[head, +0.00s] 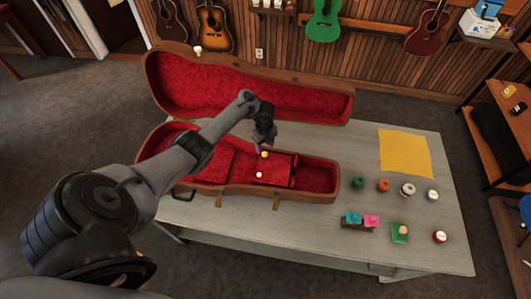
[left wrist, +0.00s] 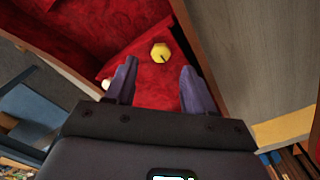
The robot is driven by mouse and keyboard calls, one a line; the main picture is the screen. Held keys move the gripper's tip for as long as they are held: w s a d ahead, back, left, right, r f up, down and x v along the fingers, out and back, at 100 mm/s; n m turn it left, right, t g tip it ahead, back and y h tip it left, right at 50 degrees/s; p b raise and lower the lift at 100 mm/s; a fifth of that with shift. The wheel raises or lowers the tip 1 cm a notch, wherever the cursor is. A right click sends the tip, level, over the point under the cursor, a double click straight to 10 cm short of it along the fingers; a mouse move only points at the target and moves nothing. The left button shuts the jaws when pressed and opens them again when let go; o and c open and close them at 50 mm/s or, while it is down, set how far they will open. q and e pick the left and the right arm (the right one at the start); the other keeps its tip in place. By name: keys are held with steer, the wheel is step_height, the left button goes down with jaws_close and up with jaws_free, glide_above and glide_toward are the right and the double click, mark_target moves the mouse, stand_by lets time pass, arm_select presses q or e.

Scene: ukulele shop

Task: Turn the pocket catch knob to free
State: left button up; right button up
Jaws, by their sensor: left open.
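The pocket catch knob is a small yellow round knob (head: 264,155) inside the red-lined ukulele case (head: 333,190), which lies open on the table. In the left wrist view the yellow knob (left wrist: 160,53) has a short dark mark on its face and sits beyond the fingertips. A small pale knob (head: 259,175) is on the red pocket lid nearby. My left gripper (head: 261,143) is above the case beside the yellow knob. In the left wrist view its two purple fingers (left wrist: 157,78) are spread apart with nothing between them. My right gripper is not in view.
The raised case lid (head: 240,88) stands behind the case. The case wall (left wrist: 193,40) is close to the fingers.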

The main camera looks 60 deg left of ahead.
mark_target(265, 153)
arm_select(q)
step_height(265, 153, down, 4)
steer(key=shift+r+b, duration=0.1)
steer(key=shift+b, duration=0.3)
steer(key=shift+f, duration=0.55)
jaws_close()
